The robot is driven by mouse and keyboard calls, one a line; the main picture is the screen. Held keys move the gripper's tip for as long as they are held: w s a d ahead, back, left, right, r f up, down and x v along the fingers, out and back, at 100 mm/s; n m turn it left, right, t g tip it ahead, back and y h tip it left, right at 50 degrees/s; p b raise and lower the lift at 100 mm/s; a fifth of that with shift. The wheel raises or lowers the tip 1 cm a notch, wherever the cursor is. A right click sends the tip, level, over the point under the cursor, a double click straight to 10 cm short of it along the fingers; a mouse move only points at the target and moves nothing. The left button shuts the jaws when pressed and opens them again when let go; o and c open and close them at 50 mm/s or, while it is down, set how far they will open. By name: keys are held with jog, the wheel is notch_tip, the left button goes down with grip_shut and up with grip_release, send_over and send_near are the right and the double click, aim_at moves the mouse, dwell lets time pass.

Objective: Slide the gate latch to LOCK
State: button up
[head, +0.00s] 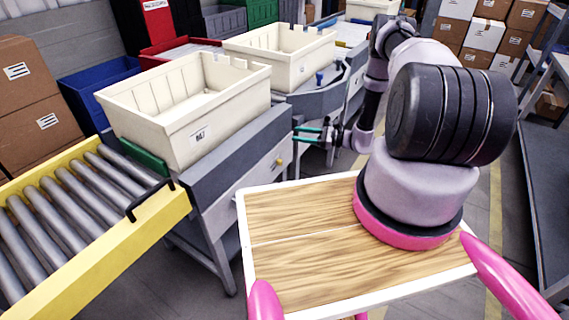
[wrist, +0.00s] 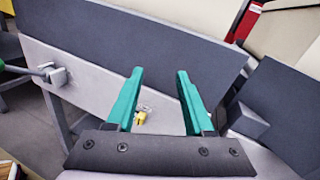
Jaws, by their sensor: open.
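A small yellow knob (head: 279,161), which looks like the gate latch, sits on the light grey side panel of the dark-topped stand. It also shows in the wrist view (wrist: 141,118), seen between my fingers on a small plate. No LOCK marking is readable, so its position cannot be told. My gripper (head: 296,134) has two teal fingers. They are apart and empty, to the upper right of the knob in the head view. In the wrist view the open fingertips (wrist: 160,72) point toward the panel, with no visible contact.
A yellow-framed roller conveyor (head: 165,222) with a green plate (head: 145,159) at its end stands left. Cream bins (head: 190,135) rest above the panel. A grey block with a rod (wrist: 55,74) shows left in the wrist view. My wooden deck fills the front.

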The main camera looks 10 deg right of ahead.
aim_at(279, 162)
jog(key=s+d+f+m+t+h, duration=0.1)
jog(key=s+f+m+t+h, duration=0.35)
jog(key=f, duration=1.05)
jog(key=w+a+m+y, duration=0.1)
jog(key=w+a, duration=0.5)
jog(key=a, duration=0.1)
jog(key=shift+r+y, duration=0.25)
jog(key=shift+y, duration=0.1)
jog(key=shift+w+a, duration=0.1)
grip_shut()
